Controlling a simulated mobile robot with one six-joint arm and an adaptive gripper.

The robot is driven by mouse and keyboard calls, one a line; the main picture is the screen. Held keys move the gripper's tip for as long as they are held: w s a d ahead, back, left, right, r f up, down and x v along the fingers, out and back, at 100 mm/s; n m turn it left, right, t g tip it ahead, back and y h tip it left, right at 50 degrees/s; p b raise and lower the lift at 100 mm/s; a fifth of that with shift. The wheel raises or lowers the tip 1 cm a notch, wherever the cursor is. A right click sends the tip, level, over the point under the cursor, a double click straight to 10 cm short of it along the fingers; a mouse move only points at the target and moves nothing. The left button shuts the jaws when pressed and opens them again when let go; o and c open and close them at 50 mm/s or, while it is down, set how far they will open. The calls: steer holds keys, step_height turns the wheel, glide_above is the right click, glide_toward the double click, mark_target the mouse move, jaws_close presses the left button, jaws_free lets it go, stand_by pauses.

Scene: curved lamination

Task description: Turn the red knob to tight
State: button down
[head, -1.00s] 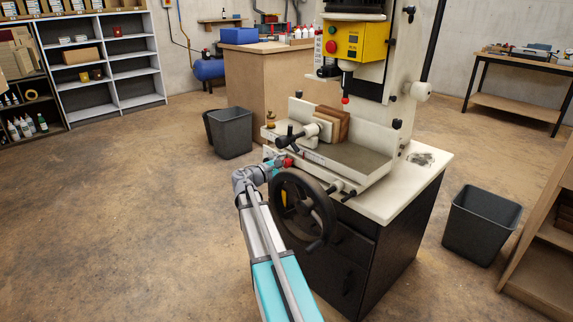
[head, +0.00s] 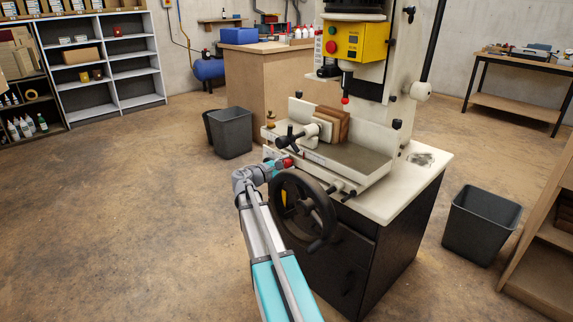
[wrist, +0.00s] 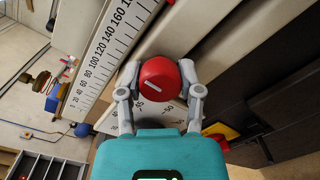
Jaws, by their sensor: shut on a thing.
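The red knob (wrist: 160,78) is on the front of the machine's white table, with a white line mark on its face. In the wrist view the two fingers of my gripper (wrist: 160,88) are closed on either side of it, and the mark lies slightly tilted in that picture. A scale with numbers shows partly behind the knob. In the head view the knob (head: 286,163) is small at the end of my arm, and the fingers are hard to make out there. Any label for tight is not readable.
A black handwheel (head: 304,212) stands right beside my arm on the machine's front. A clamp handle (head: 290,138) and wooden blocks (head: 331,124) are on the machine table above. A grey bin (head: 230,133) stands behind to the left. The floor at left is clear.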

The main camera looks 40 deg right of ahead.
steer(key=m, duration=0.8)
steer(key=shift+m+p, duration=0.35)
steer(key=shift+m, duration=0.05)
steer(key=m, duration=0.4)
steer(key=shift+r+y, duration=0.1)
steer(key=shift+y, duration=0.2)
steer(key=shift+m+t, duration=0.3)
steer(key=shift+m, duration=1.6)
steer(key=shift+c, duration=1.3)
jaws_free()
steer(key=shift+n, duration=0.4)
